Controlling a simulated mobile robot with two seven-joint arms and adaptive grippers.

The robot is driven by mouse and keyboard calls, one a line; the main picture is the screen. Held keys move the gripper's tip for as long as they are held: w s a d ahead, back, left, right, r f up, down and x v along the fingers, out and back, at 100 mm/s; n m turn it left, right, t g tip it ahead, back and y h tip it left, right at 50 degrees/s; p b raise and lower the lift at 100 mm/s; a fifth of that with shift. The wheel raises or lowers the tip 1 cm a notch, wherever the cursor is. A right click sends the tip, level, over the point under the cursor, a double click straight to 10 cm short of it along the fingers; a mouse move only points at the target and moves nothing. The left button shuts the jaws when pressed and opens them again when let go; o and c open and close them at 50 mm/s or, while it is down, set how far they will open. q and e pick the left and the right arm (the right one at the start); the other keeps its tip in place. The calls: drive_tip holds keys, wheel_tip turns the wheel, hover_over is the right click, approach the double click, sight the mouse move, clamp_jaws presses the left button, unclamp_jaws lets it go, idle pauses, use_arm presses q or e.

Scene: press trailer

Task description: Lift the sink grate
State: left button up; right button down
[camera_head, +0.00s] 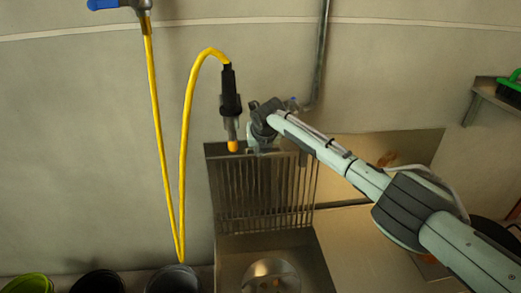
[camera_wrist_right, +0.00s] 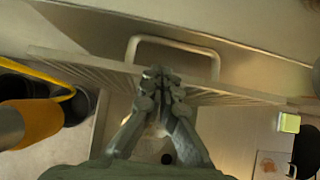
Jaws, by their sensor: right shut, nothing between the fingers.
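The metal sink grate (camera_head: 262,195) stands tilted up steeply at the back of the sink (camera_head: 270,250), its bars running up and down. In the right wrist view the grate (camera_wrist_right: 90,68) shows nearly edge-on, with a pale loop handle (camera_wrist_right: 175,42) just beyond the fingertips. My right gripper (camera_head: 255,146) is at the grate's top edge in the head view. In the right wrist view its fingers (camera_wrist_right: 160,85) are together and empty, close to the grate's edge; I cannot tell whether they touch it. My left gripper is out of view.
A yellow hose (camera_head: 185,130) with a black spray nozzle (camera_head: 230,92) hangs just left of my right gripper. Dark buckets (camera_head: 172,280) and a green one (camera_head: 28,284) stand at lower left. A steel counter (camera_head: 365,235) lies right of the sink.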

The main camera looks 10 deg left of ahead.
drive_tip(key=shift+w+d+f, duration=0.15)
drive_tip(key=shift+w+d, duration=0.05)
drive_tip(key=shift+d, duration=0.1)
